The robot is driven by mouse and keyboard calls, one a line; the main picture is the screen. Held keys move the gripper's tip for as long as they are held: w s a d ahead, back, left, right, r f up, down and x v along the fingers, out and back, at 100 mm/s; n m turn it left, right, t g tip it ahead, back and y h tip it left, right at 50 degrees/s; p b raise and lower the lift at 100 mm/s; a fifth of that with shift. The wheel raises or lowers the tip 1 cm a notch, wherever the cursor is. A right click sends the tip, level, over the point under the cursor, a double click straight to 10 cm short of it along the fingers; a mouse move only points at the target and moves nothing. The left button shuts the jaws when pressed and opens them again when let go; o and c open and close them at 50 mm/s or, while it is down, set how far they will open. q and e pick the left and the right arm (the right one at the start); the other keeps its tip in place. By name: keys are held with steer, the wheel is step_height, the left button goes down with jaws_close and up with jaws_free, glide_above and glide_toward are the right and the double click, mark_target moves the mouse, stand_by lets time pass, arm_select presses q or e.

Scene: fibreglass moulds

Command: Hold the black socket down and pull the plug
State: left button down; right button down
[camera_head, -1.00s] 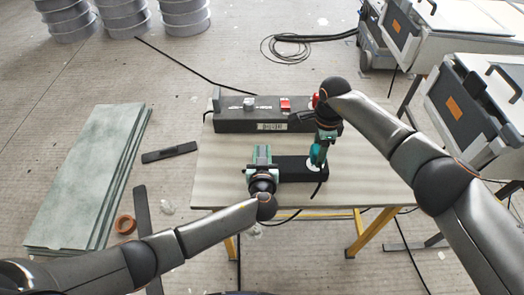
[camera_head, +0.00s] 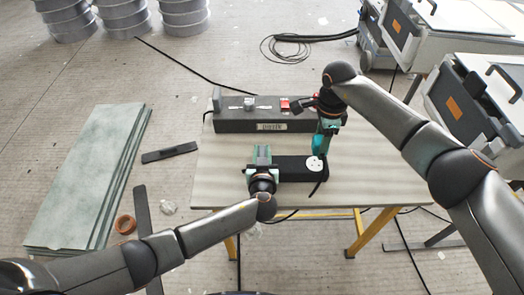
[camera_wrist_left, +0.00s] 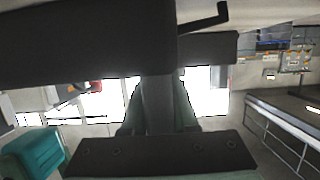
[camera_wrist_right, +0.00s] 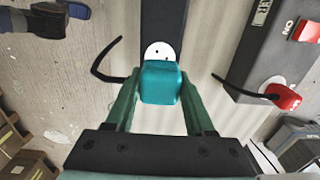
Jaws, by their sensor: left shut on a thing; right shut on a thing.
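The black socket (camera_head: 292,168) lies on the table, with its round white face (camera_head: 315,164) and holes showing at its right end. My left gripper (camera_head: 262,158) is shut on the socket's left end; in the left wrist view the dark body (camera_wrist_left: 158,105) sits between the green fingers. My right gripper (camera_head: 321,148) is shut on the teal plug (camera_wrist_right: 160,82), with a black cable (camera_wrist_right: 105,58) beside it. The plug is apart from the socket, held above and slightly behind the white face, which also shows in the right wrist view (camera_wrist_right: 158,50).
A long dark power box (camera_head: 262,125) with a red switch (camera_head: 285,104) stands behind the socket, close to my right gripper. The table's (camera_head: 390,190) right side is clear. Green sheets (camera_head: 90,175) lie on the floor at left.

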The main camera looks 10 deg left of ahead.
steer(key=shift+r, duration=0.1)
stand_by(0.3)
steer(key=shift+r, duration=2.45)
arm_select(q)
steer(key=c, duration=0.6)
jaws_free()
steer(key=shift+s, duration=0.1)
steer(key=v, duration=1.1)
steer(key=shift+s+r, duration=0.15)
steer(key=shift+s, duration=0.25)
